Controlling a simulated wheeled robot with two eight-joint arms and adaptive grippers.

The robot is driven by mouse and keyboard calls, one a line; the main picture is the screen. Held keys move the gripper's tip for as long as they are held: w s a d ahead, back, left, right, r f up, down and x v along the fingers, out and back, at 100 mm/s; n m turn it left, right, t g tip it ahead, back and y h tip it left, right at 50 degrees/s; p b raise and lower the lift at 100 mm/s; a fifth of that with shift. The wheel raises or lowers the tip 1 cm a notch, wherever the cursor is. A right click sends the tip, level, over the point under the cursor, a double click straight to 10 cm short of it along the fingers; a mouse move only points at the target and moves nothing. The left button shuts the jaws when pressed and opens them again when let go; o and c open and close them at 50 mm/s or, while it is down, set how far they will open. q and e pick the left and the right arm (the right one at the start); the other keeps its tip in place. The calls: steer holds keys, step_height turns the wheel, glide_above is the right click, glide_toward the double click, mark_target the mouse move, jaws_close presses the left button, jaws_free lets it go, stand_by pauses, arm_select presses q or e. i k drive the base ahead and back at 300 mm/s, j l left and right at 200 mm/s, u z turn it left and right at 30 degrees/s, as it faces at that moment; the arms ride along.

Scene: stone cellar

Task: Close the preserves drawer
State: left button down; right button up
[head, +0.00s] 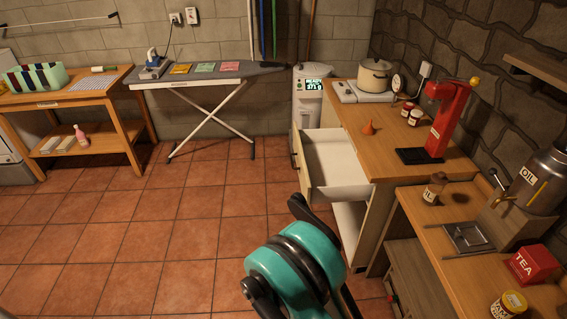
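The preserves drawer (335,172) is pulled out from the light wooden cabinet (384,205) right of the middle. Its white inside shows and looks empty; its wooden front (301,167) faces left. An arm of mine with teal joints, which I take for the right, rises from the bottom edge. Its dark end, which seems to be my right gripper (302,208), shows just below the drawer front in the picture. I cannot tell whether it touches the drawer or whether its fingers are open. My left gripper is not in view.
A lower counter (451,265) at right carries a brown jar (434,188) and a tea box (532,265). The tiled floor left of the drawer is clear.

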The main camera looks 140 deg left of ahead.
mark_target(330, 169)
steer(key=k+l+u, duration=0.1)
steer(key=u, duration=0.3)
steer(key=k+l+u, duration=0.1)
steer(key=l+u, duration=0.15)
steer(key=u, duration=0.15)
steer(key=k+l+u, duration=0.1)
steer(key=u, duration=0.3)
steer(key=k+u, duration=0.15)
steer(key=u, duration=2.7)
steer(key=i+u, duration=0.15)
steer(key=i+j, duration=0.15)
steer(key=i, duration=0.25)
steer(key=i+j, duration=0.1)
steer(key=i, duration=0.35)
steer(key=z, duration=0.05)
